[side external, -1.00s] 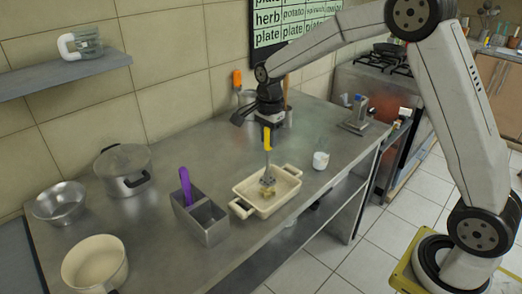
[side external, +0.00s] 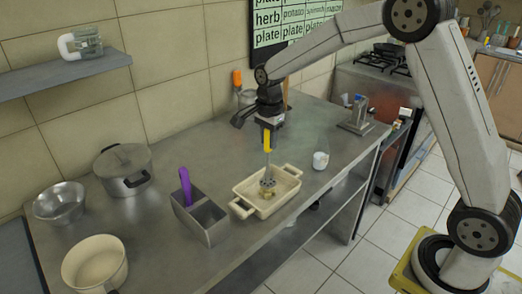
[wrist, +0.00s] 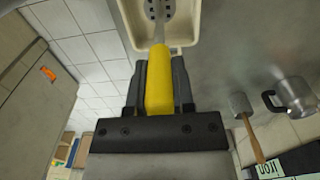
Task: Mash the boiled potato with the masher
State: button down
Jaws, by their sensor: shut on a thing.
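My gripper (side external: 267,124) is shut on the yellow handle of the masher (side external: 267,142), which hangs upright with its head down in a cream baking dish (side external: 286,172). In the wrist view the yellow masher handle (wrist: 159,80) sits between the fingers of my gripper (wrist: 159,85), and the slotted head lies over the dish (wrist: 187,35).
A metal holder (side external: 208,222) with a purple-handled tool stands left of the dish, and a small white cup (side external: 320,160) stands right of it. A lidded pot (side external: 123,168), a metal bowl (side external: 60,201) and a cream pot (side external: 95,262) are farther left.

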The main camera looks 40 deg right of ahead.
dwell(0.3)
jog(key=shift+r, duration=3.45)
jog(key=shift+f, duration=0.15)
jog(key=shift+f, duration=3.35)
jog(key=shift+r, duration=3.5)
